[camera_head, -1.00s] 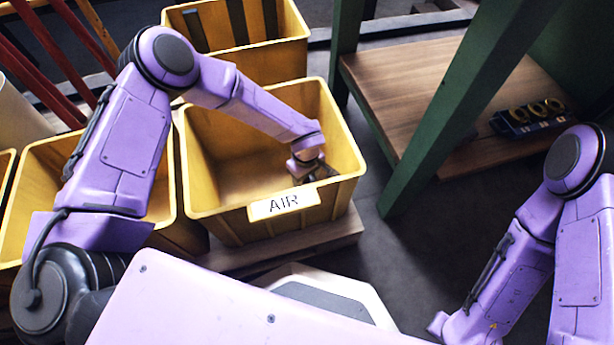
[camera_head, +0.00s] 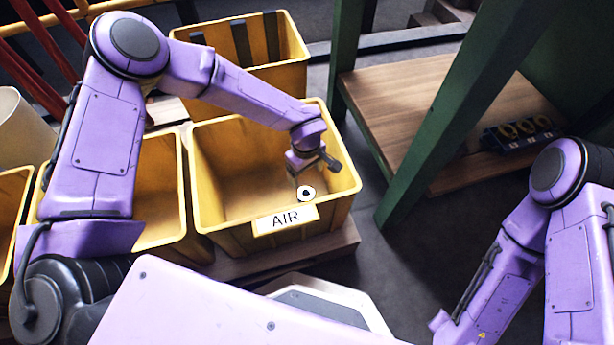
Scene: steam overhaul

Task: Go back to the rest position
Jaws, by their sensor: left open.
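My left gripper (camera_head: 315,166) is open above the yellow bin labelled AIR (camera_head: 223,233), over its right part near the front wall. A small round white part with a dark centre (camera_head: 306,193) shows just below the gripper, inside the bin; I cannot tell whether it touches the bin floor. The gripper does not hold it. My right arm (camera_head: 535,235) comes in at the right, bent downward; its gripper is out of view.
Another yellow bin (camera_head: 164,190) stands to the left and one (camera_head: 292,77) behind. A green post (camera_head: 440,125) and a wooden shelf (camera_head: 385,88) are to the right. On the shelf sits a dark blue holder with yellow rings (camera_head: 520,138). Dark floor is free between bin and post.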

